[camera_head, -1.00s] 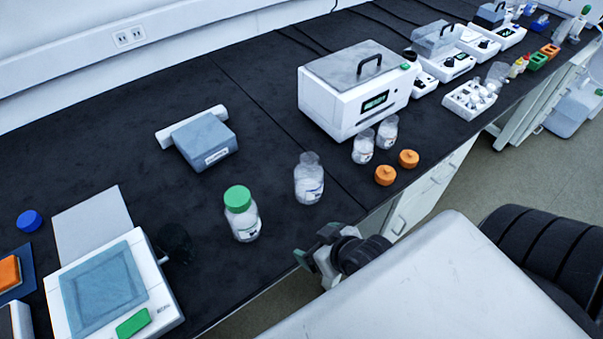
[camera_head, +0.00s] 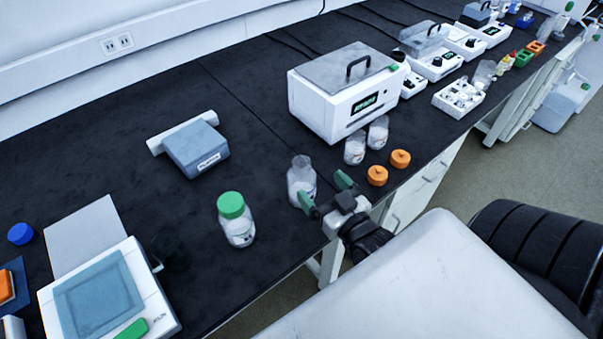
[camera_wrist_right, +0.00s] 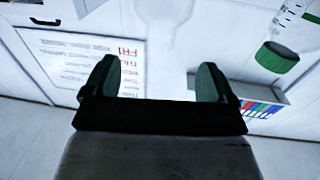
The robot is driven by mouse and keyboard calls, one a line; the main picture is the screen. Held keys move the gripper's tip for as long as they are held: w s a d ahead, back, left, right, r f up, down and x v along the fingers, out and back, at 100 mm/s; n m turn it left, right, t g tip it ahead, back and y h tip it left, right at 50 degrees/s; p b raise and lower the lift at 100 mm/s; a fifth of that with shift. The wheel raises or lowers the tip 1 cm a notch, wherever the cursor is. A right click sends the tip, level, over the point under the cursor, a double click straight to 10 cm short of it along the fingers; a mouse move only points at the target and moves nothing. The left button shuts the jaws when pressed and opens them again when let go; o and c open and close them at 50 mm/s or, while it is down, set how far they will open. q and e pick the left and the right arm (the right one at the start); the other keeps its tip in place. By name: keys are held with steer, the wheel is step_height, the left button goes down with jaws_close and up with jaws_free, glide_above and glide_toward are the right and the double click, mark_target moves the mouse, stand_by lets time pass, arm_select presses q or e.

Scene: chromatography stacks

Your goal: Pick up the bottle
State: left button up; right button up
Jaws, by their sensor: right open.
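A clear, uncapped bottle (camera_head: 301,184) with white contents stands upright near the front edge of the black bench. A second bottle with a green cap (camera_head: 235,222) stands upright to its left. My right gripper (camera_head: 325,191) is open and empty, close beside the uncapped bottle on its right, with one green finger overlapping it in the picture. I cannot tell whether they touch. In the right wrist view, a pale clear shape, apparently the uncapped bottle (camera_wrist_right: 165,14), shows beyond the open fingers. The green-capped bottle (camera_wrist_right: 278,57) is at the right. My left gripper is out of view.
Two small clear bottles (camera_head: 355,148) and two orange caps (camera_head: 377,176) are right of the gripper. A white box instrument (camera_head: 345,95) stands behind them. A balance (camera_head: 110,290) with a dark beaker (camera_head: 172,248) is at left.

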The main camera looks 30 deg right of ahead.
mark_target(307, 173)
steer(key=w, duration=0.5)
steer(key=w+f+p, duration=0.1)
steer(key=w, duration=0.2)
steer(key=shift+w+d, duration=0.1)
steer(key=shift+w, duration=0.05)
steer(key=shift+r, duration=0.1)
